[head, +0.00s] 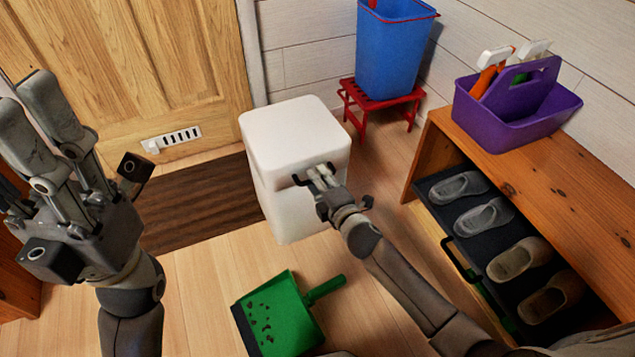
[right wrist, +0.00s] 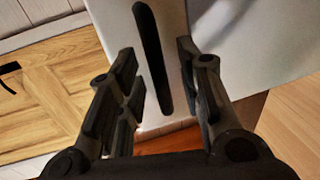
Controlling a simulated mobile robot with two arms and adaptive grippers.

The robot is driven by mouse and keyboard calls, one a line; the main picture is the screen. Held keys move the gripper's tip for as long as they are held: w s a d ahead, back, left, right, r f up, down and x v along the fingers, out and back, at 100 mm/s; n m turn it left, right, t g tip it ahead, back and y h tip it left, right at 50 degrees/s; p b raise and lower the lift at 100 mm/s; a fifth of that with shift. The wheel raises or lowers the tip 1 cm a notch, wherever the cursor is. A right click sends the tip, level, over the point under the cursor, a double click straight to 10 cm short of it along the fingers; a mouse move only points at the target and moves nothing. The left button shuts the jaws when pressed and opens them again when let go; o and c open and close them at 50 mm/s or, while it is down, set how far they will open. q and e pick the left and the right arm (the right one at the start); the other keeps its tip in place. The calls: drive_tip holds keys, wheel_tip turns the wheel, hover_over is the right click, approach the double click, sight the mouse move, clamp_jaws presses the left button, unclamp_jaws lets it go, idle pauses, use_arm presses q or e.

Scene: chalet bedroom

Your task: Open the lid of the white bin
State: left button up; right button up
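The white bin (head: 290,135) stands upright on the floor near the door, and its top looks closed. A dark handle (head: 300,181) sits at its front upper edge; in the right wrist view it is a long dark bar (right wrist: 153,55) on the white surface. My right gripper (head: 318,172) is at this edge, partly covering the handle. In the right wrist view its fingers (right wrist: 158,92) are apart, one on each side of the bar, with gaps visible. Whether they touch it is unclear. My left gripper (head: 88,130) is open and empty at the left, away from the bin.
A green dustpan (head: 278,318) lies on the floor in front of the bin. A red stool (head: 385,101) with a blue bucket (head: 392,50) stands behind it. A wooden shoe bench (head: 560,180) with a purple caddy (head: 515,115) is at the right. A dark mat (head: 200,205) lies left.

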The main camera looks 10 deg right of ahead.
drive_tip(key=shift+w+a+f, duration=0.15)
drive_tip(key=shift+w, duration=0.4)
clamp_jaws()
